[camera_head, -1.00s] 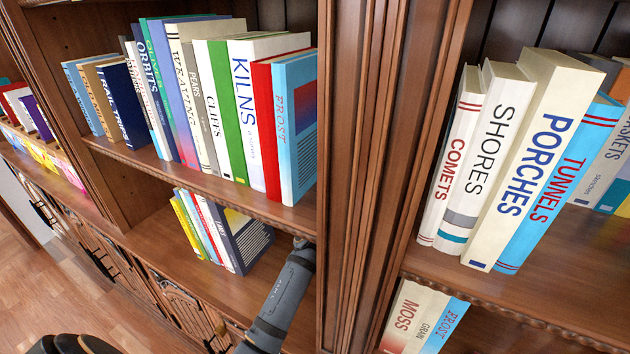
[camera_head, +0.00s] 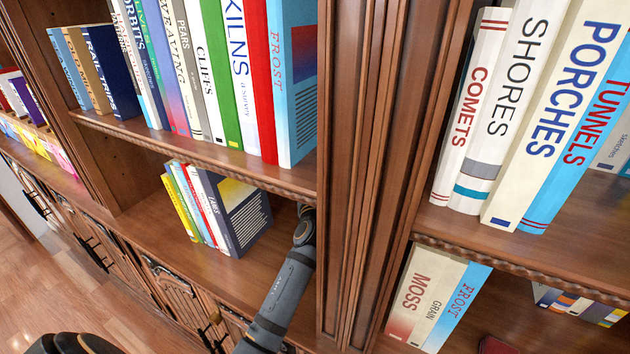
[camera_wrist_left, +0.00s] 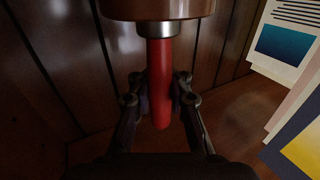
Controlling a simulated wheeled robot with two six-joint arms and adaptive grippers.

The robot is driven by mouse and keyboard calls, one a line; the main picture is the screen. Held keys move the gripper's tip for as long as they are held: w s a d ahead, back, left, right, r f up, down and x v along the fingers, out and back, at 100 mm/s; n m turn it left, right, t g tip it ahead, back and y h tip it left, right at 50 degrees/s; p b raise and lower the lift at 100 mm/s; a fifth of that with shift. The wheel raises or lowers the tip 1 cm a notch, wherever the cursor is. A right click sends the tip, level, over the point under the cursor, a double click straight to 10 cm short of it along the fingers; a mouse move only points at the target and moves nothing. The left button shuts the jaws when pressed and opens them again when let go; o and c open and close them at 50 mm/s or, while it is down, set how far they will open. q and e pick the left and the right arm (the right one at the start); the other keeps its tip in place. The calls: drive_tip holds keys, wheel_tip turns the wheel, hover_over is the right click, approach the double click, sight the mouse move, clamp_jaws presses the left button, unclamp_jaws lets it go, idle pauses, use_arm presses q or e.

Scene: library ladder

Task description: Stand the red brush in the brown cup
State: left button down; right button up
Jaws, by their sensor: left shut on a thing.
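My left arm reaches into the lower middle shelf in the head view; its gripper is hidden behind the wooden post. In the left wrist view my left gripper (camera_wrist_left: 160,98) is shut on the red handle of the red brush (camera_wrist_left: 160,70). A silver collar sits at one end of the handle. Beyond it, at the picture's top edge, is a smooth brown part (camera_wrist_left: 155,9); I cannot tell if it is the brush's head or the brown cup. No cup can be made out in the head view. My right gripper is not in view.
Books including a dark one (camera_head: 238,213) stand on the lower shelf, left of my left arm. A row of books (camera_head: 225,75) fills the shelf above. The wooden post (camera_head: 365,180) stands right of the arm. More books (camera_head: 540,110) stand right of the post.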

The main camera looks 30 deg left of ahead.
use_arm(q)
drive_tip(key=c, duration=1.2)
unclamp_jaws()
drive_tip(key=shift+o, duration=0.2)
wheel_tip(320, 180, up, 10)
drive_tip(key=shift+r, duration=0.1)
